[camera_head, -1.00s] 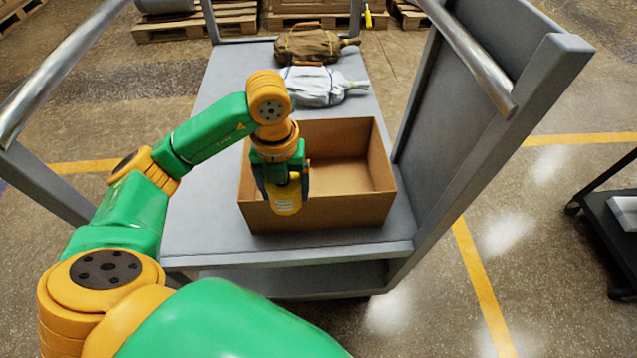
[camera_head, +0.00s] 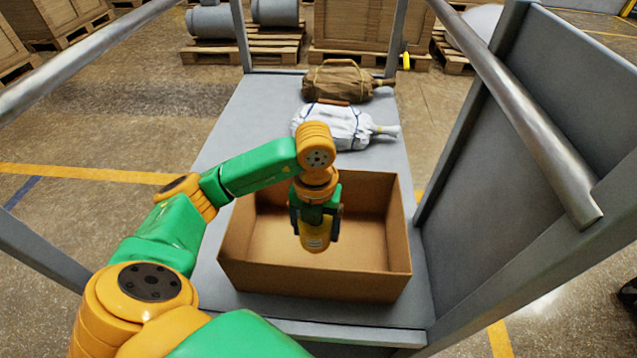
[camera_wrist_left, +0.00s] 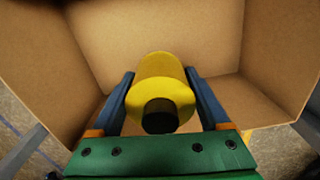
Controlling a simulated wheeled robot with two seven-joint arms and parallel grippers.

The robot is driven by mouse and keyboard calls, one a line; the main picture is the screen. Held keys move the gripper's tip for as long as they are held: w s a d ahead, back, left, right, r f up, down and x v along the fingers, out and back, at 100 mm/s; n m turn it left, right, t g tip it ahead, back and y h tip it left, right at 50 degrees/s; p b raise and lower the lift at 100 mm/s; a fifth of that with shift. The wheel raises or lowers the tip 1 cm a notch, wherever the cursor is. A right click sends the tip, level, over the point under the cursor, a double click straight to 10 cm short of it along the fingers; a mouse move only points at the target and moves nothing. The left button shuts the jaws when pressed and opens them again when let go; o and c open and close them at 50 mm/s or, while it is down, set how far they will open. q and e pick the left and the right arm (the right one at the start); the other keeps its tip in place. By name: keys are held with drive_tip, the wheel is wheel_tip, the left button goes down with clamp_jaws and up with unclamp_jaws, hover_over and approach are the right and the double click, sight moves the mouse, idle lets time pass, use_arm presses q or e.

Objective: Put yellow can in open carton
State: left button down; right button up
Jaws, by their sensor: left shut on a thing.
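The yellow can (camera_head: 315,236) is held by my left gripper (camera_head: 315,222), which points down over the open carton. The can also shows in the left wrist view (camera_wrist_left: 161,88), between the two fingers of the gripper (camera_wrist_left: 160,95). The open brown carton (camera_head: 310,278) stands on the grey cart with its top open. The can is over the carton's opening, and cardboard walls surround it in the wrist view. I cannot tell how far it is above the carton floor. The carton's visible inside looks empty. My right gripper is not in view.
The grey cart deck (camera_head: 250,125) carries a white bag (camera_head: 335,127) and a brown bag (camera_head: 345,82) behind the carton. A tall grey side panel with a metal rail (camera_head: 520,110) stands close on the right. Pallets with crates stand beyond.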

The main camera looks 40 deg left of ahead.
sight(317, 260)
use_arm(q)
drive_tip(key=f, duration=1)
drive_tip(key=shift+w+f+b, duration=0.2)
drive_tip(key=shift+f+b, duration=0.05)
drive_tip(key=shift+b, duration=0.15)
drive_tip(key=shift+f, duration=0.15)
unclamp_jaws()
drive_tip(key=shift+r, duration=0.45)
wheel_tip(317, 260, up, 12)
drive_tip(key=shift+f+p, duration=0.2)
drive_tip(key=shift+p, duration=0.45)
